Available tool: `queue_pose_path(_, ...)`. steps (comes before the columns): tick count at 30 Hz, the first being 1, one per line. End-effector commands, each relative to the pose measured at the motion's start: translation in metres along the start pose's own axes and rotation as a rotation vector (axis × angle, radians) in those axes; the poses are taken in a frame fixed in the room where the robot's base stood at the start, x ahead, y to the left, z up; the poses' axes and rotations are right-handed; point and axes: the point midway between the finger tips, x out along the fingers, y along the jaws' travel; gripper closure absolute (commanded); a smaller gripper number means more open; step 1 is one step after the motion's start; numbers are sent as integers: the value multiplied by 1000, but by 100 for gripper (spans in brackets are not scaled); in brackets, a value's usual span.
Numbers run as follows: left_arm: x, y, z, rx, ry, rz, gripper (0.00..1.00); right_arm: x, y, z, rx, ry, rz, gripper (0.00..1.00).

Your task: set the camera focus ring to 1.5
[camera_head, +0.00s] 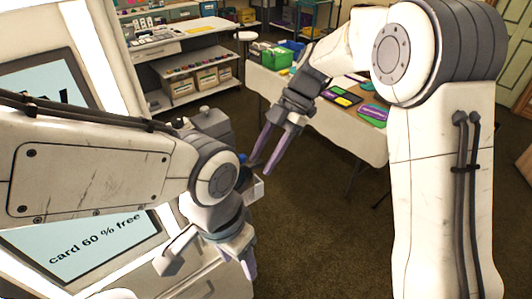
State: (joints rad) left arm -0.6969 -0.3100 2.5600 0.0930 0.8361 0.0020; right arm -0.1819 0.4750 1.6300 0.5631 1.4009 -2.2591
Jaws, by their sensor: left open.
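A large pale housing with a screen (105,240) reading "card 60 % free" fills the left side. A grey boxy part (211,123) shows behind my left arm; it may be part of the camera. I cannot make out a focus ring or any scale marks, as my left arm covers much of this area. My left gripper (212,266) is open, low in front of the housing, with nothing seen between its fingers. My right gripper (261,168) is open and points down beside the grey part. Its two purple fingers are apart and look empty.
A table with a white cloth (345,136) stands behind, bearing a green bin (277,58) and several coloured flat items. A shelf unit (196,84) with boxes stands at the back left. The dark carpet (320,215) at centre is clear.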

Motion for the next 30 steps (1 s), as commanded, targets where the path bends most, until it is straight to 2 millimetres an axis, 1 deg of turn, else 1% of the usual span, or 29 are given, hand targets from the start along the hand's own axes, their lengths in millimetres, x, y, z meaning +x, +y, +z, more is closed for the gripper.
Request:
queue_pose_path(2,1,0,0,0,0,0,44,-3,0,0,0,0,2,50)
queue_pose_path(5,5,0,0,0,0,0,44,-14,1,1,-2,-1,5,50)
queue_pose_path(8,10,-1,0,0,0,0,44,-32,1,2,-1,-3,7,50)
queue_pose_path(12,15,-1,1,1,0,0,44,-62,1,2,-1,-3,5,50)
queue_pose_path(15,17,-1,1,1,0,0,44,-80,0,2,0,-3,4,50)
queue_pose_path(18,17,-1,1,1,0,0,44,-92,1,1,0,-3,4,50)
queue_pose_path(24,17,-1,1,1,0,0,44,-104,0,0,1,-1,0,50)
queue_pose_path(30,17,-1,1,1,0,0,44,-105,0,0,1,-1,0,50)
